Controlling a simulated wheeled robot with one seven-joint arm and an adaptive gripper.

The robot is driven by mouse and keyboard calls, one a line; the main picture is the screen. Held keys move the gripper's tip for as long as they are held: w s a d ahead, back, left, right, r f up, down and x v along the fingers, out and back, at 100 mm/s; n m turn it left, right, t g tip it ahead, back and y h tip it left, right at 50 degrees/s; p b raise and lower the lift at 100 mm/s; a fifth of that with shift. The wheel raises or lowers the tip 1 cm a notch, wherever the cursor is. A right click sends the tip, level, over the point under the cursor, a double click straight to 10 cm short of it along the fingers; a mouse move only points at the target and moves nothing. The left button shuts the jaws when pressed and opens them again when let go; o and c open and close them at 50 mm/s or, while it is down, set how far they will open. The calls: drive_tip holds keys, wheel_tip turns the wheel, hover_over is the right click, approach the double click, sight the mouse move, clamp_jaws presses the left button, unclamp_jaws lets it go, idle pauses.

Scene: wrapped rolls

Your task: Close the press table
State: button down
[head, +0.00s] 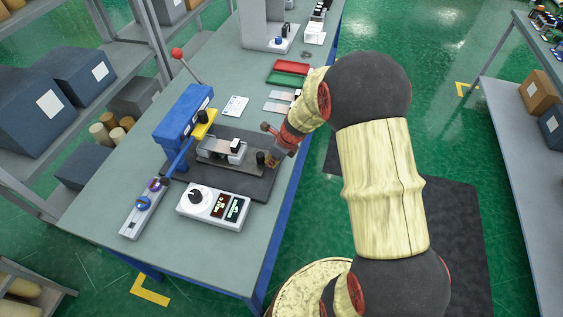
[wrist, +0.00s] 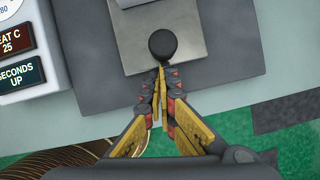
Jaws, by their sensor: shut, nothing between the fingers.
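The press (head: 190,115) is blue with a yellow head and a red-knobbed lever, and stands on a dark base plate on the workbench. Its grey sliding table (head: 243,162) extends out to the right from under the head. A black knob (head: 260,158) stands at the table's outer end; the wrist view shows this knob (wrist: 163,44) on the grey plate (wrist: 195,60). My gripper (wrist: 161,72) is shut and empty, its tips right at the knob's outer side. I cannot tell whether they touch it. In the head view my gripper (head: 272,161) is small and partly hidden by my wrist.
A white control box (head: 214,207) with a dial and displays sits in front of the press. A blue-knobbed grey device (head: 143,207) lies to its left. Red (head: 292,67) and green (head: 286,79) trays lie behind. Shelves with boxes line the left side.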

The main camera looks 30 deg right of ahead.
sight(246, 161)
drive_tip(key=w+a+p, duration=0.3)
drive_tip(key=w+a, duration=0.3)
drive_tip(key=shift+w+a+p, duration=0.1)
drive_tip(key=shift+w+p, duration=0.05)
drive_tip(key=shift+p, duration=0.25)
